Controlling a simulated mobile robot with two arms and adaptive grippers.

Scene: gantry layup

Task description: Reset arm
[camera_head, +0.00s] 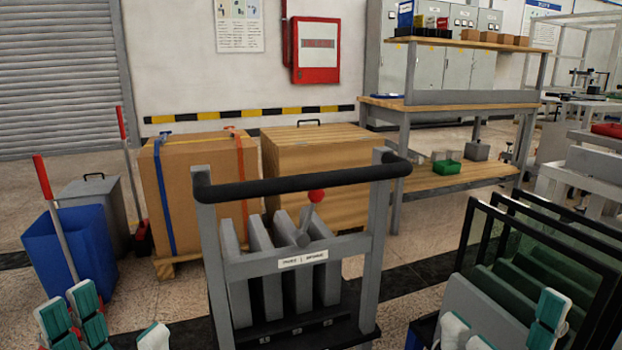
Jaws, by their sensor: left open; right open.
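My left gripper (120,318) is at the bottom left. Its teal-padded fingers stand apart, with nothing seen between them, and the picture's lower edge cuts it off. My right gripper (503,320) is at the bottom right, in front of a rack of dark panels. Its fingers also stand apart, and its lower part is out of view. No object shows held in either gripper. Both arms are mostly out of view.
A grey cart (255,268) with a black handle (300,180), upright grey plates and a red-knobbed lever (316,197) stands between the grippers. A blue bin (70,250) is left. The framed panel rack (600,285) is right. Wooden boxes and a workbench (455,180) stand behind.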

